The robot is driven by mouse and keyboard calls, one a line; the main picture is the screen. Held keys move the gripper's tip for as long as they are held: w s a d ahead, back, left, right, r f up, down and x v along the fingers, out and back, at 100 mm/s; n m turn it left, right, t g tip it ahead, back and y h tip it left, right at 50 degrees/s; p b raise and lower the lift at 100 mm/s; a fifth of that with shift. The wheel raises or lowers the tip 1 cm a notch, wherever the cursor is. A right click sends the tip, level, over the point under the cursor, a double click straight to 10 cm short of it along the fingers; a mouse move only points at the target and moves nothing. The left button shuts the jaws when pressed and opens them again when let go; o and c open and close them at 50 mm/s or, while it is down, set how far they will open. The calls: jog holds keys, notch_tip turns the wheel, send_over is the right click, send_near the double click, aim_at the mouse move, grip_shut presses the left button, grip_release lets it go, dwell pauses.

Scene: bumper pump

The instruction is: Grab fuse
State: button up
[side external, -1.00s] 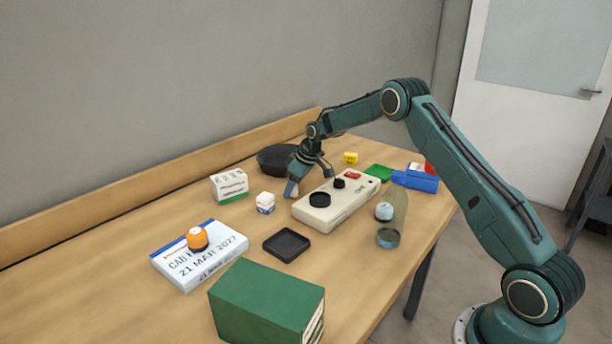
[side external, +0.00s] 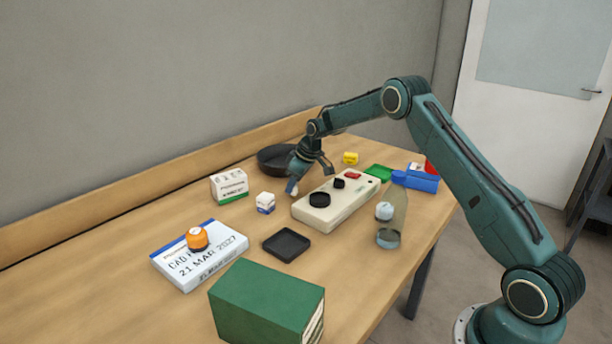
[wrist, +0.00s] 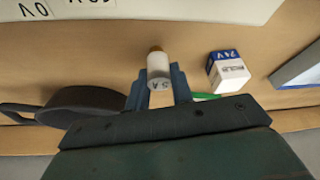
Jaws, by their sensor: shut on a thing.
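The fuse (wrist: 159,68) shows in the wrist view as a small white cylinder with a brownish end and a dark "5 A" marking. My gripper (wrist: 158,88) is shut on it, with one blue finger on each side. In the side view my gripper (side external: 294,186) is low over the table, between the black bowl and the cream box with black knobs. A small pale bit of the fuse (side external: 294,192) shows at the fingertips there. I cannot tell whether the fuse still touches the table.
The cream control box (side external: 336,209) is close to the right of my gripper. A small white-and-blue box (side external: 265,202) and the black bowl (side external: 275,158) are also near. A clear bottle (side external: 391,220), black tray (side external: 286,244) and green box (side external: 266,301) stand further forward.

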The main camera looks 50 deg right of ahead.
notch_tip(320, 180, up, 19)
jog(key=shift+r, duration=0.15)
dwell(0.5)
dwell(0.5)
